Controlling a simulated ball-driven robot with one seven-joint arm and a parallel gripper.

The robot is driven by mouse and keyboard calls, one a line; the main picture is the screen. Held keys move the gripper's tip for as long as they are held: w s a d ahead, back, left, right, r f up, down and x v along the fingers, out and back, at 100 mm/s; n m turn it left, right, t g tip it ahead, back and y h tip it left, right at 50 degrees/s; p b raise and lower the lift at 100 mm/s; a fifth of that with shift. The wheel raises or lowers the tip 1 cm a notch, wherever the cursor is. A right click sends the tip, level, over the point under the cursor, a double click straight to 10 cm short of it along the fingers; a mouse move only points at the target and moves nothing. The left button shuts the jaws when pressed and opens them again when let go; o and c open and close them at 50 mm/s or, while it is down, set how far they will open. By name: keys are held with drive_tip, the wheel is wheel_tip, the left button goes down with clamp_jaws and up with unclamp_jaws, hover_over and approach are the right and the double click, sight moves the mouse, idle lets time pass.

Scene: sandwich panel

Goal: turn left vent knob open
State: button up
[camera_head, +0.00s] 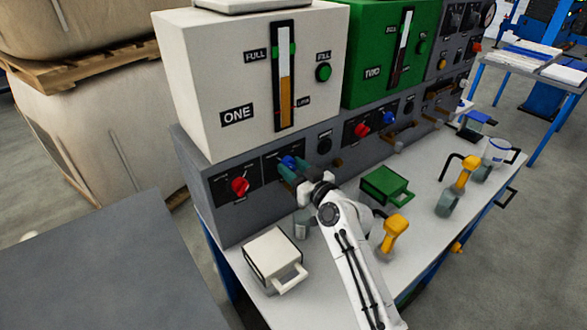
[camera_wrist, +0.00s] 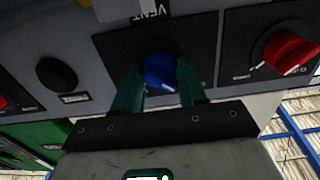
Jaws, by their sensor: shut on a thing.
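The left vent knob (camera_wrist: 160,72) is a blue dial on a black plate marked VENT in the wrist view. In the head view it shows as a blue spot (camera_head: 288,161) on the grey panel (camera_head: 215,215) under the white tank marked ONE (camera_head: 240,75). My gripper (camera_wrist: 160,88) has its two teal fingers on either side of the blue knob, shut on it. In the head view my gripper (camera_head: 290,170) reaches the panel from the front and partly covers the knob.
A red knob (camera_head: 239,186) sits left of the blue one; it also shows in the wrist view (camera_wrist: 287,53). A black button (camera_head: 324,144) is to the right. A white box with a handle (camera_head: 273,258), a green box (camera_head: 387,186) and yellow-handled tools (camera_head: 395,228) stand on the bench.

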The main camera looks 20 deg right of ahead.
drive_tip(key=shift+m, duration=0.3)
drive_tip(key=m, duration=0.3)
drive_tip(key=shift+m, duration=0.3)
drive_tip(key=m, duration=0.4)
drive_tip(key=m+p, duration=0.1)
drive_tip(key=m, duration=0.4)
drive_tip(key=shift+m+p, duration=0.3)
drive_tip(key=shift+m, duration=0.1)
drive_tip(key=shift+m+p, duration=0.7)
drive_tip(key=shift+m, duration=1.2)
drive_tip(key=shift+f, duration=0.1)
drive_tip(key=o, duration=1)
drive_tip(key=shift+o, duration=0.2)
